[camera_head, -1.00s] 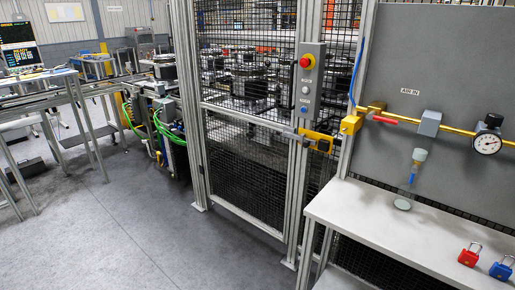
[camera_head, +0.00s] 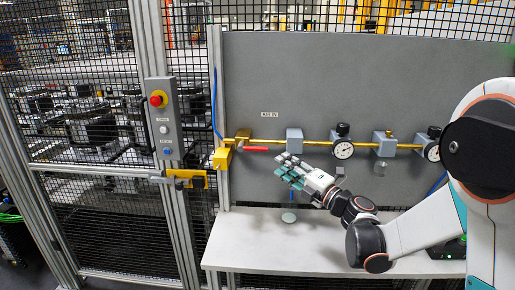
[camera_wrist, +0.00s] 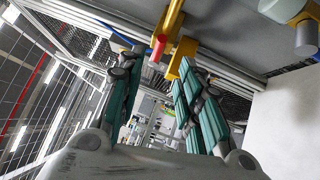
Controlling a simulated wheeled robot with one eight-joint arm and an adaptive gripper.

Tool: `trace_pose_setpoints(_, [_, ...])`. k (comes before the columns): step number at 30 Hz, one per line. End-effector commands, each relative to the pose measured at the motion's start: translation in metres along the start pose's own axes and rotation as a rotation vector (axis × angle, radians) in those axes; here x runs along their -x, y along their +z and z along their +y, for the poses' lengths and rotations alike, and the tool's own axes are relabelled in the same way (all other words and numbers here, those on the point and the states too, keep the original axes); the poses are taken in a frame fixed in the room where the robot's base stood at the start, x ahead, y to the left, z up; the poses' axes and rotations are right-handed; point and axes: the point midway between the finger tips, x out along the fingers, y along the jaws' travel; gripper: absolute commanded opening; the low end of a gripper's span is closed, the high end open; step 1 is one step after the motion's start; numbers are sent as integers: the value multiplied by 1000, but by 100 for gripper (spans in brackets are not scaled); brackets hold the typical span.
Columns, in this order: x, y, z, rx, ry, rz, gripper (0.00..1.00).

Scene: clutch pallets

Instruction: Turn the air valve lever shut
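The air valve's red lever (camera_head: 255,149) points right, nearly along the yellow pipe (camera_head: 275,142), beneath the "AIR IN" label. In the wrist view the red lever (camera_wrist: 157,48) shows end-on beside the yellow fitting (camera_wrist: 180,57), above the gap between my fingers. My gripper (camera_head: 286,172) is just right of and below the lever in the head view, apart from it. In the wrist view its teal-padded fingers (camera_wrist: 155,85) stand spread, with nothing between them.
A grey panel (camera_head: 320,80) backs the pipe, with a gauge (camera_head: 343,150) to the right. A white bench (camera_head: 240,240) lies below. Left are a yellow latch (camera_head: 185,179), a button box (camera_head: 163,118) and a mesh fence (camera_head: 80,150). My arm covers the right side.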

Motion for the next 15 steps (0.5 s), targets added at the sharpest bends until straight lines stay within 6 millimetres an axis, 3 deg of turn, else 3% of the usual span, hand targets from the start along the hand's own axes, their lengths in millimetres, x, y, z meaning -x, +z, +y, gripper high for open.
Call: trace_pose_setpoints(15, [-97, -1, 0, -2, 1, 0, 33])
